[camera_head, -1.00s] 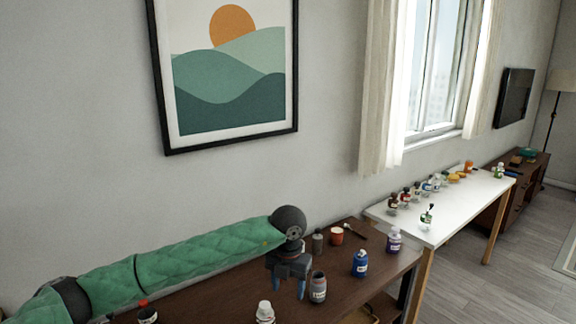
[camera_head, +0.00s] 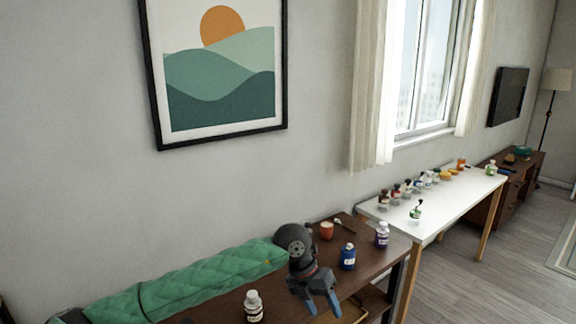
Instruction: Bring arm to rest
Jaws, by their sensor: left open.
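My left arm (camera_head: 200,283), in a green quilted sleeve, reaches in from the lower left over a dark brown table (camera_head: 375,262). My left gripper (camera_head: 323,305) is at its end, with fingers pointing down and apart, and nothing shows between them. It hangs at the table's front side. Whether it touches anything cannot be told. My right arm and gripper are not in view.
On the brown table stand a white-capped bottle (camera_head: 253,306), a blue bottle (camera_head: 347,257), a purple bottle (camera_head: 382,235) and an orange-red cup (camera_head: 326,231). A white table (camera_head: 450,207) with several small bottles stands beyond. The floor at right is clear.

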